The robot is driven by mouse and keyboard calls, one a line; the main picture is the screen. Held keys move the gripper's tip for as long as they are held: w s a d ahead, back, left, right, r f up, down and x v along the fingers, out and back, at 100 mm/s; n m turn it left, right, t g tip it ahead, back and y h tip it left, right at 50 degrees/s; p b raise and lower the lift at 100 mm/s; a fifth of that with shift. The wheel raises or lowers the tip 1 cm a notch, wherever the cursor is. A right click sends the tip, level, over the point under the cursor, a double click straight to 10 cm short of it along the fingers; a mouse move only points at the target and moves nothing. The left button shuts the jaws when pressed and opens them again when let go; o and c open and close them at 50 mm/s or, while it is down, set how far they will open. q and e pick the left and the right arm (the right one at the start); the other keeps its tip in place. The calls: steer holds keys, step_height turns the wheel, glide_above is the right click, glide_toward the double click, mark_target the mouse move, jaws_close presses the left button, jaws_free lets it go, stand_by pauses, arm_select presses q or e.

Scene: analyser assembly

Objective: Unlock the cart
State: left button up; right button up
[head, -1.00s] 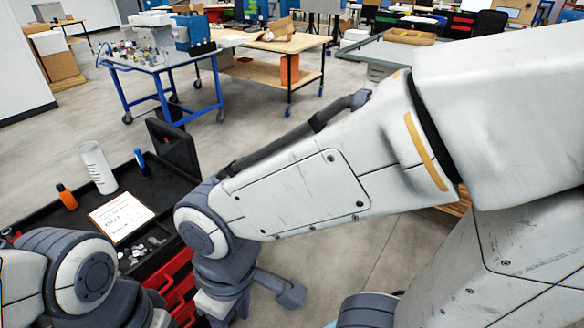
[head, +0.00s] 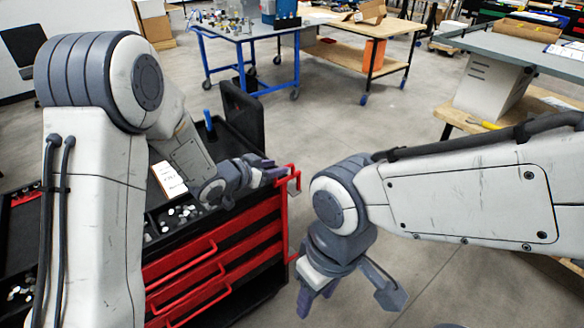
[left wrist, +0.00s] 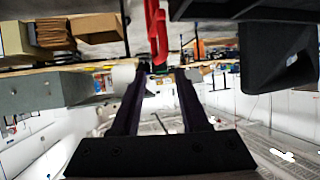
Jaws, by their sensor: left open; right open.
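The cart is black with red drawers (head: 215,265) and stands at left centre in the head view. A red handle (head: 294,180) sticks out at its right end; a red bar (left wrist: 157,32), apparently this handle, shows in the left wrist view just beyond the fingertips. My left gripper (head: 270,171) is open beside the handle, above the cart's edge, apparently not touching it. My right gripper (head: 346,293) is open and empty, hanging low to the right of the cart. I cannot make out a separate lock.
On the cart top are a printed sheet (head: 168,179), a blue marker (head: 208,120), small parts and an upright black panel (head: 242,113). My left arm hides much of the top. A blue-framed table (head: 245,32) stands behind.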

mark_target(290, 166)
arm_select(q)
steer(key=a+f+h+b, duration=0.2)
steer(key=a+f+h, duration=0.15)
steer(key=h, duration=0.35)
steer(key=shift+t, duration=0.3)
steer(key=p+x, duration=0.1)
steer(key=x, duration=0.9)
steer(key=shift+s+d+f+p, duration=0.1)
steer(key=shift+s+d+p, duration=0.15)
steer(key=shift+p, duration=0.1)
jaws_close()
steer(key=shift+s, duration=0.1)
stand_by(0.3)
